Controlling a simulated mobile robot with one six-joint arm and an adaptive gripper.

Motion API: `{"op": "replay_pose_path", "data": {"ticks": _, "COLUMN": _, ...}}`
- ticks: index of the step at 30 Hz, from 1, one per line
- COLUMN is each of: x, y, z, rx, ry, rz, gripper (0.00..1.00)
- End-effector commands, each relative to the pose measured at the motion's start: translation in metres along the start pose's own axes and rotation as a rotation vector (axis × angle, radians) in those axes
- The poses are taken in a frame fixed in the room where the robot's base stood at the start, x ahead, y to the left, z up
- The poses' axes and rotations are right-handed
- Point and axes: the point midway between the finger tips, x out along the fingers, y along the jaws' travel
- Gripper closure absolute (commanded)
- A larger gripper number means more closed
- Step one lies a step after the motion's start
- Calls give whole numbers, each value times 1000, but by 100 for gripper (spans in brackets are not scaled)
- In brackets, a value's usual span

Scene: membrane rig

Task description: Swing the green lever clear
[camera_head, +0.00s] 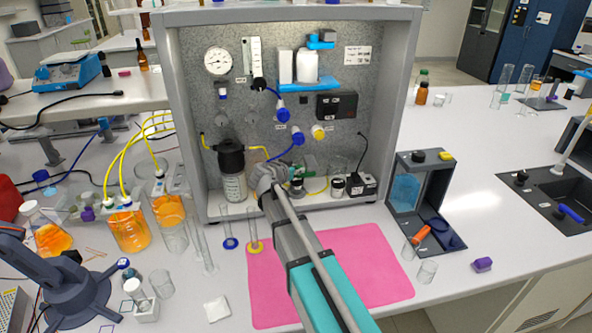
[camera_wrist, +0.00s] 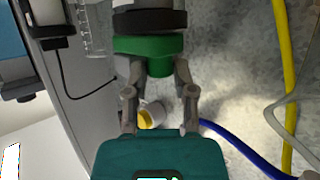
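The green lever (camera_head: 308,172) is on the grey rig panel, partly hidden behind my gripper (camera_head: 273,177) in the head view. In the wrist view the green lever (camera_wrist: 150,45) is just ahead of my fingers, below a black ring and grey body. My gripper (camera_wrist: 157,72) has its two fingers set apart, with the lower part of the green piece in line with the gap between them. Whether either finger touches the green piece is hard to tell.
A black-capped bottle (camera_head: 232,171) stands close left of my gripper. A small black box (camera_head: 361,186) and a black-topped jar (camera_head: 338,188) stand to the right. Blue and yellow hoses run near the lever. A pink mat (camera_head: 363,262) lies in front of the rig.

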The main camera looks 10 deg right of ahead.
Motion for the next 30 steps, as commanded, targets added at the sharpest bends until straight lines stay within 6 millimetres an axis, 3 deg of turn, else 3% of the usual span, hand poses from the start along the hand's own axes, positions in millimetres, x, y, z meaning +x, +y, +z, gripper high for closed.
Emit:
{"op": "replay_pose_path", "data": {"ticks": 1, "x": 0, "y": 0, "z": 0, "rx": 0, "ry": 0, "rz": 0, "gripper": 89}}
{"op": "replay_pose_path", "data": {"ticks": 3, "x": 0, "y": 0, "z": 0, "rx": 1, "ry": 0, "rz": 0, "gripper": 100}}
{"op": "replay_pose_path", "data": {"ticks": 17, "x": -2, "y": 4, "z": 1, "rx": -16, "ry": 0, "rz": -44, "gripper": 100}}
{"op": "replay_pose_path", "data": {"ticks": 30, "x": -6, "y": 17, "z": 2, "rx": -103, "ry": 1, "rz": -254, "gripper": 100}}
